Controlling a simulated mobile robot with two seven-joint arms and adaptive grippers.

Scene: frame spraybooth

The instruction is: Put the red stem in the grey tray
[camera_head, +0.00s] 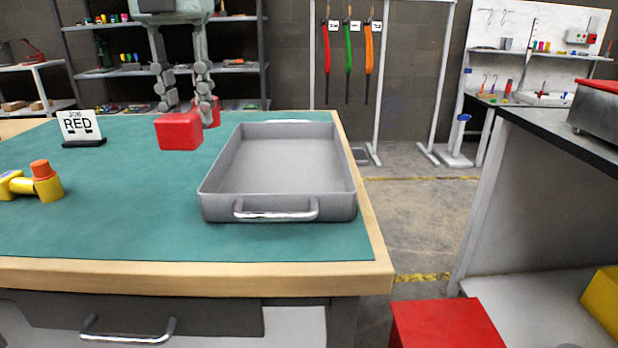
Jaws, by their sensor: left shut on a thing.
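The red stem (180,132) is just left of the far part of the grey tray. It shows as a red block in front with a rounded red part behind it, partly hidden by a gripper finger. My left gripper (187,106) comes down from the top of the picture and is shut on the red stem. I cannot tell whether the stem touches the mat. The grey tray (279,208) lies on the green mat, is empty, and has a metal handle at its near end. My right gripper is not in view.
A card reading JOB RED (78,124) stands at the back left. A yellow part with an orange end (42,180) lies at the left. The green mat (130,215) is clear in front of the stem. The wooden table edge (366,215) runs close along the tray's right side.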

